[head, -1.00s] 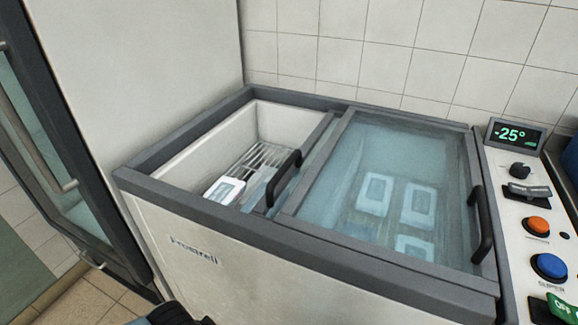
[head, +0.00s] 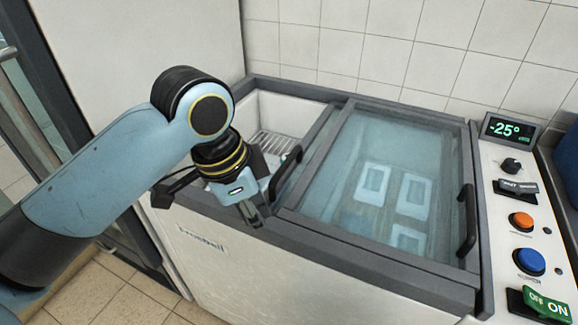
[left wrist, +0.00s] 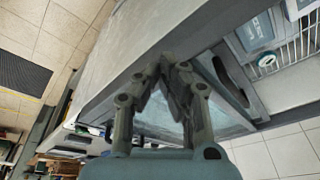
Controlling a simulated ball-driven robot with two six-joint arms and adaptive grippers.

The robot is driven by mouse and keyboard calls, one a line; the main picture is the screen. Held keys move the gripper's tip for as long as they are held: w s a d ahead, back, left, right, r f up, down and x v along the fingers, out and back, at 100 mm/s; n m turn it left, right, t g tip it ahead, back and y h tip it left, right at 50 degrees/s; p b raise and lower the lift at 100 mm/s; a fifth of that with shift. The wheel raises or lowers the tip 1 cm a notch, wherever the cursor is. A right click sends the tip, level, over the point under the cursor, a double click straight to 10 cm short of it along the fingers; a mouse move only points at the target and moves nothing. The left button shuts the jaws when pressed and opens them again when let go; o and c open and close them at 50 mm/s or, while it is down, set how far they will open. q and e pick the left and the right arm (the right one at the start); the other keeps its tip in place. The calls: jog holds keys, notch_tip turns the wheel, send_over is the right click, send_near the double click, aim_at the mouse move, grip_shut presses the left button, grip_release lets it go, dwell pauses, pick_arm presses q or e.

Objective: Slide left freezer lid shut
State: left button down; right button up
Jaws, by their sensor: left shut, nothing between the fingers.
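The chest freezer (head: 330,258) has its left half open, with a wire rack (head: 275,143) showing inside. The left lid (head: 311,150) is slid to the right, mostly overlapped by the right glass lid (head: 395,150). Its black handle (head: 286,172) stands on its left edge. My left gripper (head: 254,216) is at the front rim, just left of and nearer than that handle, its fingers shut and empty. In the left wrist view, the closed fingertips (left wrist: 174,66) are beside the dark handle (left wrist: 231,82). I cannot tell whether they touch anything. My right gripper is out of view.
White packs (head: 412,195) lie under the right lid, which has its own handle (head: 467,220). A control panel (head: 520,210) with a -25° display (head: 507,130), knobs and buttons stands at the right. Tiled wall is behind. A glass door (head: 40,110) stands at the left.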

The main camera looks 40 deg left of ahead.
pick_arm(q)
jog(key=w+m, duration=0.1)
jog(key=w, duration=0.1)
jog(key=w+r+m+h, duration=0.1)
jog(key=w, duration=0.1)
jog(key=w+a+r+m, duration=0.1)
jog(key=w+m, duration=0.1)
jog(key=w, duration=0.1)
jog(key=shift+a+r+g, duration=0.1)
jog(key=shift+r+g, duration=0.15)
jog(key=shift+g, duration=0.15)
jog(key=w+a+r+m+g+h, duration=0.1)
jog(key=w+a+r+m+h, duration=0.1)
jog(key=w+r+m, duration=0.4)
jog(key=shift+n, duration=0.6)
jog(key=x, duration=1.1)
jog(key=shift+w+a, duration=0.2)
jog(key=shift+a, duration=0.05)
jog(key=a, duration=0.2)
jog(key=a+p, duration=0.1)
jog(key=shift+s+a+f, duration=0.15)
jog(key=shift+s+f, duration=0.15)
jog(key=shift+s, duration=0.1)
jog(key=shift+a+f, duration=0.1)
jog(key=shift+a, duration=0.2)
jog(key=shift+s, duration=0.1)
